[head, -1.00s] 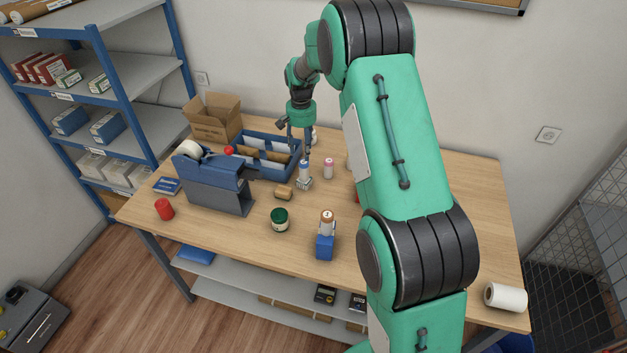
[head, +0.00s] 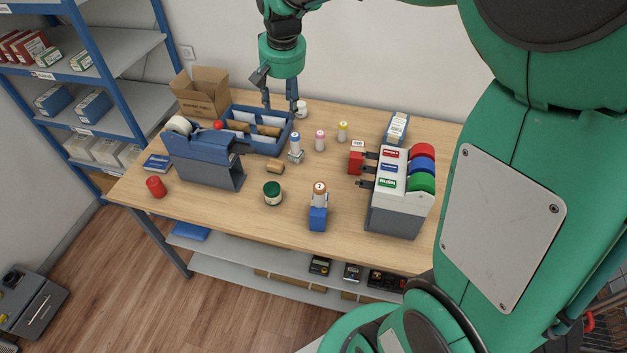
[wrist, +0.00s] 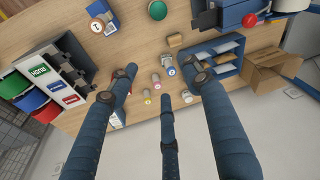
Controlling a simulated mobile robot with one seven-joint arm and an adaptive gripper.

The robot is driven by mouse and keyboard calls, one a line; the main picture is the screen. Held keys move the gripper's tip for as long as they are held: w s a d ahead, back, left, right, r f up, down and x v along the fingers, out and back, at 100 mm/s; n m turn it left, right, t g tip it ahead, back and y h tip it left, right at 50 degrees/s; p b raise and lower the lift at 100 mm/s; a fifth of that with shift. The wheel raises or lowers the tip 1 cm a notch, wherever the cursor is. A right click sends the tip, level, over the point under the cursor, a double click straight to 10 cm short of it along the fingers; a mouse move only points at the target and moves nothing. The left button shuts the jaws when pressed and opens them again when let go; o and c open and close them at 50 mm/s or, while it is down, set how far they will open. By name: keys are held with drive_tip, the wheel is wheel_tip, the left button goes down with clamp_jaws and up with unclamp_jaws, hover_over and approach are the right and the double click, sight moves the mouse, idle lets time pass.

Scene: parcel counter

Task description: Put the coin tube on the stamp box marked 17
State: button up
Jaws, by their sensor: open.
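A tube with a blue cap (head: 295,139) stands upright on a small grey block (head: 295,157) mid-table. It also shows from above in the wrist view (wrist: 169,71). A tube with a copper-coloured top (head: 320,188) stands on a blue block (head: 318,219) nearer the front edge. Pink-topped (head: 320,141) and yellow-topped (head: 342,132) tubes stand on the bare table to the right. I cannot read a 17 on either block, nor tell which tube is the coin tube. My gripper (head: 279,104) is open and empty, above the back of the table, apart from the tubes.
A blue tray (head: 285,145) and cardboard box (head: 200,95) stand at the back left. A blue-grey tape dispenser (head: 208,160) is left. A green-lidded jar (head: 272,194) and brown block (head: 275,167) lie mid-table. A label dispenser (head: 395,210) stands right. The front middle has free room.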

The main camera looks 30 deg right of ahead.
drive_tip(key=s+a+r+n+t, duration=0.1)
drive_tip(key=s+a, duration=0.1)
drive_tip(key=s, duration=0.8)
drive_tip(key=s+a+r+n+t, duration=0.1)
drive_tip(key=s+a, duration=0.2)
drive_tip(key=s, duration=0.6)
drive_tip(key=s+a+r+n+t, duration=0.1)
drive_tip(key=s+a+n, duration=0.1)
drive_tip(key=s, duration=0.8)
drive_tip(key=shift+s+a+r, duration=0.35)
drive_tip(key=shift+a, duration=0.3)
wheel_tip(320, 180, down, 4)
drive_tip(key=b, duration=0.4)
drive_tip(key=shift+f, duration=0.2)
